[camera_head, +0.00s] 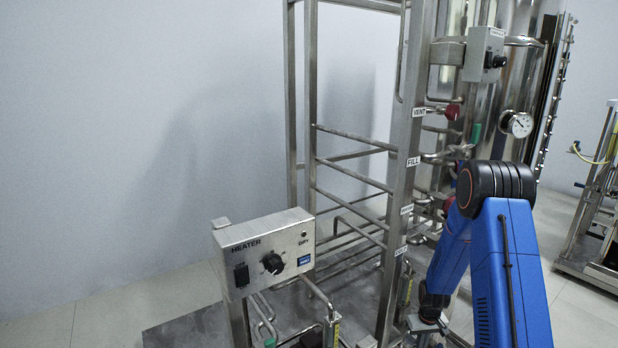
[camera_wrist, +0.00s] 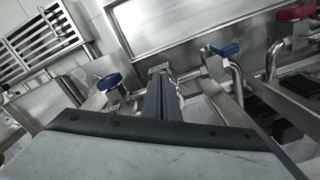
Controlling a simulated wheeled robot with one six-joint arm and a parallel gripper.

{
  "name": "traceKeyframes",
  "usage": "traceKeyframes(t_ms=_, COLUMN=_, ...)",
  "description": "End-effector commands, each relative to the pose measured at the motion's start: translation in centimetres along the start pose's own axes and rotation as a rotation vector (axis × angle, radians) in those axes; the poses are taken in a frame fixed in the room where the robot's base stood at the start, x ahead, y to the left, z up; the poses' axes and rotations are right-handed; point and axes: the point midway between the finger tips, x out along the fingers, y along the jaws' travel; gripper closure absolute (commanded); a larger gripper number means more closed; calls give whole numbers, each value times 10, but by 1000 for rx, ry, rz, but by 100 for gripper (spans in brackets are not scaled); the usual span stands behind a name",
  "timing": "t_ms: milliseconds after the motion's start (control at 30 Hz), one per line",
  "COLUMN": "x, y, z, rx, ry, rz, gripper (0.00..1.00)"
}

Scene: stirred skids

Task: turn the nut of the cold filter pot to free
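My gripper (camera_head: 424,326) is low at the front right of the steel frame in the head view, pointing down beside pipework. In the wrist view my gripper (camera_wrist: 160,72) has its two dark fingers close together, with metal fittings just beyond the tips. I cannot tell whether anything is between the tips. The cold filter pot and its nut cannot be made out with certainty in either view; my blue arm hides part of the pipework in the head view.
In the wrist view, blue handles (camera_wrist: 109,81) (camera_wrist: 225,47) flank the fingers and a red handle (camera_wrist: 295,12) is at upper right. In the head view, a heater box (camera_head: 265,250) stands left of the steel post (camera_head: 405,160); a steel tank with a gauge (camera_head: 517,124) stands behind my arm.

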Motion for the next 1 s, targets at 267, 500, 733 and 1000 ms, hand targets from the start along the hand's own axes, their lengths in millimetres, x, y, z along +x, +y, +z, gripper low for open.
traceKeyframes(t_ms=267, x=0, y=3, z=-2, rx=0, ry=3, rz=1, gripper=100)
traceKeyframes(t_ms=500, x=0, y=3, z=-3, rx=0, ry=4, rz=1, gripper=100)
traceKeyframes(t_ms=733, x=0, y=5, z=1, rx=0, ry=4, rz=1, gripper=100)
traceKeyframes(t_ms=1000, x=-5, y=6, z=5, rx=-1, ry=3, rz=1, gripper=100)
